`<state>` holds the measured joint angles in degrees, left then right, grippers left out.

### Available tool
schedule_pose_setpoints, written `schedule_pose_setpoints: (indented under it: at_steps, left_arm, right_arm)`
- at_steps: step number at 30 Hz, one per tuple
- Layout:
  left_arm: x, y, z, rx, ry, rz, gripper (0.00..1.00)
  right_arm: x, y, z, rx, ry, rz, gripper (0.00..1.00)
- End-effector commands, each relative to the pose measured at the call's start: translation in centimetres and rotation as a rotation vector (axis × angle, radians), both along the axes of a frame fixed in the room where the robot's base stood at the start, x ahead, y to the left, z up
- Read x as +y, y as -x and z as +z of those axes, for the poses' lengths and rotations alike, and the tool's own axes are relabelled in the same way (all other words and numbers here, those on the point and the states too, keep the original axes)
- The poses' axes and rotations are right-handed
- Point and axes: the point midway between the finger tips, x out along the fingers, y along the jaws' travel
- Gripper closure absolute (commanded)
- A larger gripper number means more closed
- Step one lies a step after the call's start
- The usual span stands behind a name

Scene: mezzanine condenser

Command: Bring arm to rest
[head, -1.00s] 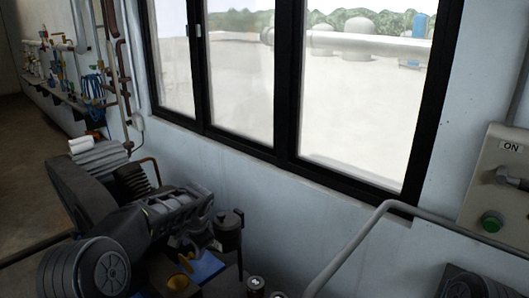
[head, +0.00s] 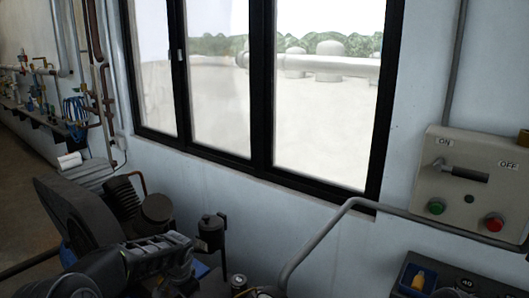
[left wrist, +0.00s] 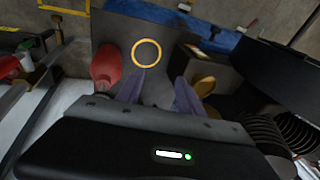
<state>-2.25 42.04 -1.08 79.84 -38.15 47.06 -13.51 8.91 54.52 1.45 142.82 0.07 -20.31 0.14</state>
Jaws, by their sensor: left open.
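My left arm (head: 155,253) comes in at the lower left of the head view, over dark machinery; its fingertips are hard to make out there. In the left wrist view my left gripper (left wrist: 160,84) has its two fingers apart, with nothing between them. A yellow ring (left wrist: 146,53) on a grey plate lies beyond the fingertips, and a red rounded object (left wrist: 105,66) is beside the left finger. Whether the fingers touch anything I cannot tell. My right gripper is not in view.
A compressor-like machine with a dark guard (head: 62,215) stands at left, and a dark canister (head: 211,232) is near my arm. A bent grey pipe (head: 315,235) runs along the window wall. A control box (head: 466,185) with a lever and buttons is at right, above a blue tray (head: 418,281).

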Motion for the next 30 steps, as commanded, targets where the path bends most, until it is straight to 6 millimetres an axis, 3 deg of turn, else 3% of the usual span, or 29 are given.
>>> schedule_pose_setpoints:
  at_steps: [8,11,14,18,21,24,27,30]
  left_arm:
    - [-4.6,4.5,-7.7,0.06,0.161,0.021,0.56]
    - [-7.1,7.8,-11.4,0.096,0.251,0.056,0.56]
    - [-10.1,12.7,-15.6,0.146,0.363,0.125,0.56]
    - [-14.2,22.3,-20.7,0.226,0.52,0.311,0.56]
    - [-15.9,29.0,-22.6,0.27,0.585,0.468,0.56]
    - [-16.5,34.3,-23.3,0.298,0.609,0.601,0.56]
    - [-16.6,37.5,-23.4,0.31,0.611,0.684,0.56]
    - [-16.5,38.9,-23.3,0.311,0.608,0.723,0.56]
  right_arm:
    - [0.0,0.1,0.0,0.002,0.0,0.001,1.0]
    - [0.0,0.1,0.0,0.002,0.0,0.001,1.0]
    - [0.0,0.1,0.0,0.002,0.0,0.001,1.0]
    - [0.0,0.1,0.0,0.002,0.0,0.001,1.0]
    - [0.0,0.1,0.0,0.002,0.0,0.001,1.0]
    - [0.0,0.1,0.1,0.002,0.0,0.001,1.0]
    - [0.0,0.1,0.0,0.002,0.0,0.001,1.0]
    - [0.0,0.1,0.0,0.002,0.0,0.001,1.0]
